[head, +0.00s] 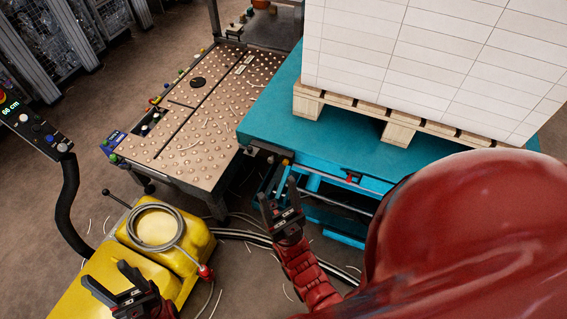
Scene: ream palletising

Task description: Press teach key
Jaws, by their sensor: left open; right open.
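A control panel (36,128) with a lit "66 cm" display and several coloured buttons stands at the left edge. I cannot tell which key is the teach key; the lettering is too small. My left gripper (106,273) is open and empty at the bottom left, in front of the yellow unit and apart from both panels. My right gripper (279,190) is open and empty, near the front edge of the blue lift table.
A white stack of reams (430,60) stands on a wooden pallet (395,125) on the blue lift table (340,140). A yellow unit (190,245) with a coiled grey cable lies low at the left. Cables cross the floor. My red body covers the lower right.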

